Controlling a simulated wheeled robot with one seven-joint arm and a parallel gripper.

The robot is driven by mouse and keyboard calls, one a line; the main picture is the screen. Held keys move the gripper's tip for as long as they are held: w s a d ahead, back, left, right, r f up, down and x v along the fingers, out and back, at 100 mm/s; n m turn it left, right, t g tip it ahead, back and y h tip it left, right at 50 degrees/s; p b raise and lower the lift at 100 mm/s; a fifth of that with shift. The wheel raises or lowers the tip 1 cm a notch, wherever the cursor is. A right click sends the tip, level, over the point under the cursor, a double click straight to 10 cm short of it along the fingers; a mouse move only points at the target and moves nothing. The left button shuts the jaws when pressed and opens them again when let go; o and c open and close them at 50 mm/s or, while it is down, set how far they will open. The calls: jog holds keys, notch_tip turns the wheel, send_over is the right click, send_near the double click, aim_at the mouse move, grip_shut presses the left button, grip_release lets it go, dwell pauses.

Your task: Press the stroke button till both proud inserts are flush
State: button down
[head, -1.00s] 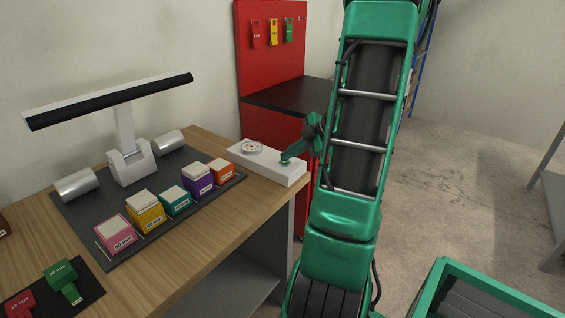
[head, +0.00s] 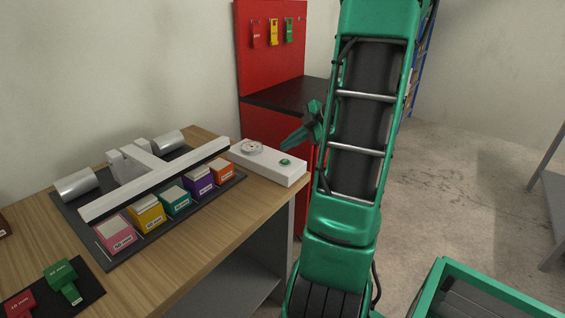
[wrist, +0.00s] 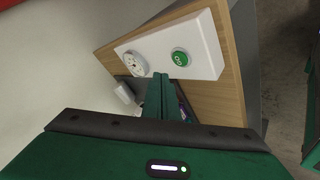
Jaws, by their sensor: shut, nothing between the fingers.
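The green stroke button (head: 285,162) is on a white control box (head: 262,172) at the table's right end; it also shows in the wrist view (wrist: 180,58). My gripper (head: 284,143) is shut and empty, above and apart from the button. In the wrist view my fingertips (wrist: 165,84) are just below the button in the picture. The white press bar (head: 155,180) is down low along the row of boxes. Pink (head: 116,238), yellow (head: 148,220), teal (head: 176,204), purple (head: 200,186) and orange (head: 221,174) boxes hold pale inserts. The bar partly hides them, so I cannot tell which are proud.
A round dial (head: 252,147) is on the control box beside the button. Green (head: 62,280) and red (head: 20,303) gauges lie on a dark mat at the front left. A red tool panel (head: 270,45) stands behind. A green-rimmed cart (head: 490,285) is at lower right.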

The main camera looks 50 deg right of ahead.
jog(key=shift+r, duration=1.45)
jog(key=a+m+g, duration=0.1)
jog(key=a, duration=0.1)
jog(key=a+f+m+g, duration=0.1)
jog(key=a, duration=0.2)
jog(key=shift+s+a+f+m, duration=0.15)
jog(key=shift+s+a+m, duration=0.05)
jog(key=shift+a+m, duration=0.1)
jog(key=s+a+f+m+g+h, duration=0.2)
jog(key=s+a+m+g, duration=0.5)
jog(key=s+a+m, duration=0.8)
jog(key=s+m, duration=0.1)
jog(key=s, duration=0.3)
jog(key=shift+a+f, duration=0.2)
jog(key=shift+f, duration=0.05)
jog(key=shift+w, duration=0.1)
